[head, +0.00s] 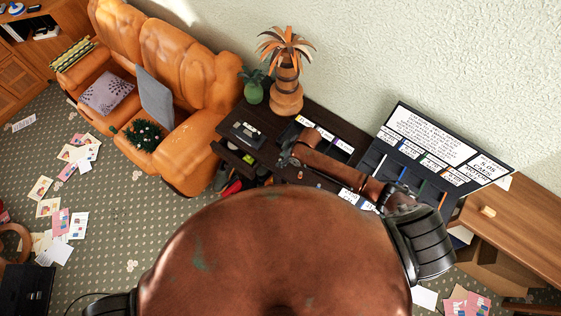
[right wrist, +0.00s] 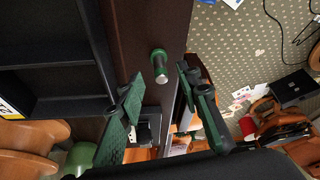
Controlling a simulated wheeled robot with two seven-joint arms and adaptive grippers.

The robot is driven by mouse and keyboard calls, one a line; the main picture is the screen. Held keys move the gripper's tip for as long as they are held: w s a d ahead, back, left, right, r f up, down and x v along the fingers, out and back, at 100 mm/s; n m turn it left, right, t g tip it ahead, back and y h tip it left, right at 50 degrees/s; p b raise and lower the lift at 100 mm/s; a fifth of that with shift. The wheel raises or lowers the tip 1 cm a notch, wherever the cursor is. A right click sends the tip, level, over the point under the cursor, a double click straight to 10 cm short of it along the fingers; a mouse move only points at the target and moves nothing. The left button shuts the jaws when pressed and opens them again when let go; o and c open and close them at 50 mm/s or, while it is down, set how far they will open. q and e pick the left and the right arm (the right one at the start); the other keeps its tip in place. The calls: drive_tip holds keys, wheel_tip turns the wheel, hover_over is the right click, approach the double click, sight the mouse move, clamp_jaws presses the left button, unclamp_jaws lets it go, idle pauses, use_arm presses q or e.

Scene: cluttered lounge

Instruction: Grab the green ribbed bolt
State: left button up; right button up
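The green ribbed bolt (right wrist: 160,66) shows in the right wrist view, with a dark green ribbed body and a pale metallic end. It is on the dark brown table surface (right wrist: 146,30), near its edge. My right gripper (right wrist: 160,76) is open, with its two green fingers apart on either side of the bolt's line in that view. I cannot tell whether either finger touches the bolt. In the head view my right gripper (head: 289,154) is over the dark table (head: 262,122); I cannot make out the bolt there. My left gripper is not in view.
A black compartment tray (right wrist: 50,50) lies close beside the bolt. A labelled board (head: 440,140) rises at right. An orange sofa (head: 190,60) is at left.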

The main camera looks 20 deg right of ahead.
drive_tip(key=shift+x, duration=1.4)
drive_tip(key=shift+c, duration=0.3)
clamp_jaws()
